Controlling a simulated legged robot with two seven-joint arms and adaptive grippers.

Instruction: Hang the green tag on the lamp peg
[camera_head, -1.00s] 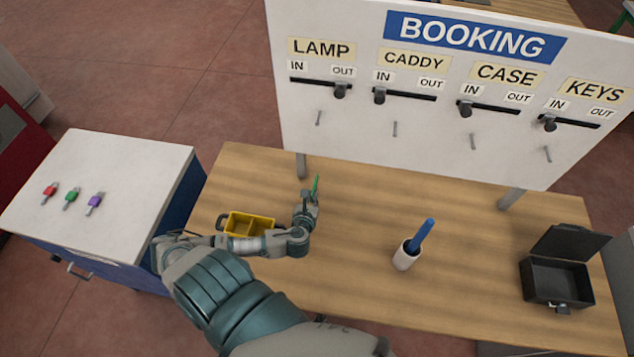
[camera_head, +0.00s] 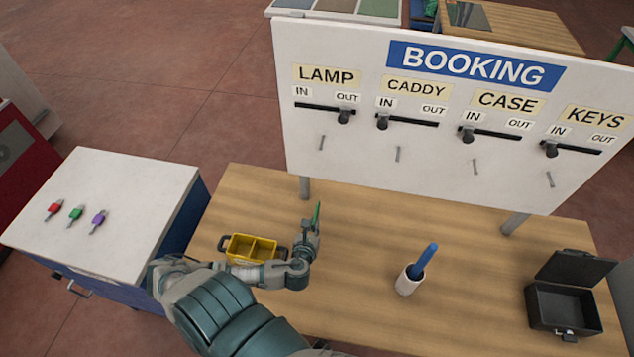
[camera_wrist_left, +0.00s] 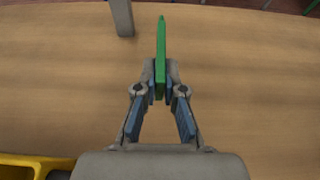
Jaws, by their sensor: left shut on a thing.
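The green tag (camera_head: 317,213) is a thin upright piece held in my left gripper (camera_head: 311,226), above the wooden table. In the left wrist view the tag (camera_wrist_left: 161,48) stands edge-on between the shut fingertips (camera_wrist_left: 161,76). The lamp peg (camera_head: 321,142) is a small bare grey pin under the LAMP label (camera_head: 326,75) on the white board. The tag is below the peg in the picture and apart from it. My right gripper is out of view.
The BOOKING board (camera_head: 450,165) has several pegs and IN/OUT sliders. A yellow caddy (camera_head: 250,248) stands left of my gripper. A white cup (camera_head: 409,281) with a blue handle and an open black case (camera_head: 563,300) stand right. Coloured keys lie on the white cabinet (camera_head: 130,190).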

